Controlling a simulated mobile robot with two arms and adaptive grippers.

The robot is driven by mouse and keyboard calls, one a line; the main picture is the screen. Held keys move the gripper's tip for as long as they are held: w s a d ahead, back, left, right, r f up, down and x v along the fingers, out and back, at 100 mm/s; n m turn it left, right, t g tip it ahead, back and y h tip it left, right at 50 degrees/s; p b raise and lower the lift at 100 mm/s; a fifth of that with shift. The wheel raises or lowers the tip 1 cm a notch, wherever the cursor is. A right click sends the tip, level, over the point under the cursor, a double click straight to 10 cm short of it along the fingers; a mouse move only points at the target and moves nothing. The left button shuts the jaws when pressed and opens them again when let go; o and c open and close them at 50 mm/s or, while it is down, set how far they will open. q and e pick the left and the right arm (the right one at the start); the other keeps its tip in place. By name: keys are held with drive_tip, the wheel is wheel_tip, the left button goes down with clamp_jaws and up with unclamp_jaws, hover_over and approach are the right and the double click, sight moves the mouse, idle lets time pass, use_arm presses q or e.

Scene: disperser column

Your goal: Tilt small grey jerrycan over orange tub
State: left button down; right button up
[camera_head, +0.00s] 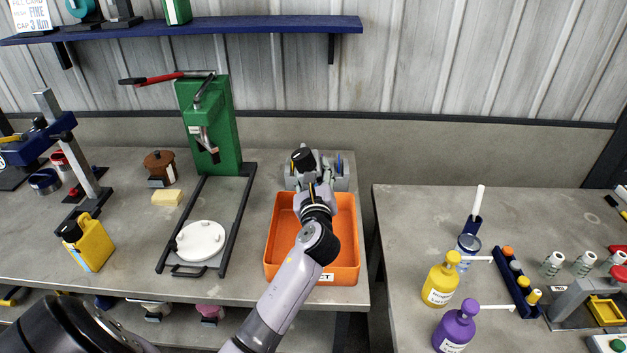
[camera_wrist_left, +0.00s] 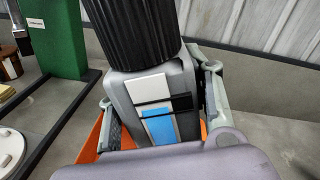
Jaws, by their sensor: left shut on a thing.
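The small grey jerrycan (camera_wrist_left: 150,90) has a black ribbed cap and a white, black and blue label. In the left wrist view it fills the middle, cap toward the top. My left gripper (camera_wrist_left: 160,112) is shut on it, one finger on each side. In the head view my left gripper (camera_head: 317,188) is over the back part of the orange tub (camera_head: 347,272). There the jerrycan's black cap (camera_head: 303,158) shows beyond the gripper; most of its body is hidden, and its exact tilt is hard to tell. My right gripper is not in view.
A green press (camera_head: 222,125) with a black base frame stands left of the tub. A yellow jerrycan (camera_head: 92,245) stands further left. A grey device (camera_head: 338,178) sits behind the tub. Yellow (camera_head: 440,283) and purple (camera_head: 455,328) bottles stand on the right table, across a gap.

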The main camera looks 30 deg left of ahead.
use_arm(q)
drive_tip(key=f+n+b, duration=0.2)
drive_tip(key=b, duration=0.1)
drive_tip(key=shift+n+b, duration=0.3)
drive_tip(key=shift+b, duration=0.1)
drive_tip(key=shift+n, duration=0.7)
drive_tip(key=n, duration=0.2)
drive_tip(key=f+n, duration=0.1)
drive_tip(key=n+h, duration=0.1)
drive_tip(key=n, duration=0.1)
drive_tip(key=shift+s+a+f+n+b, duration=0.1)
drive_tip(key=shift+a+f+n+b, duration=0.05)
drive_tip(key=shift+f+n+b, duration=0.15)
idle(1.3)
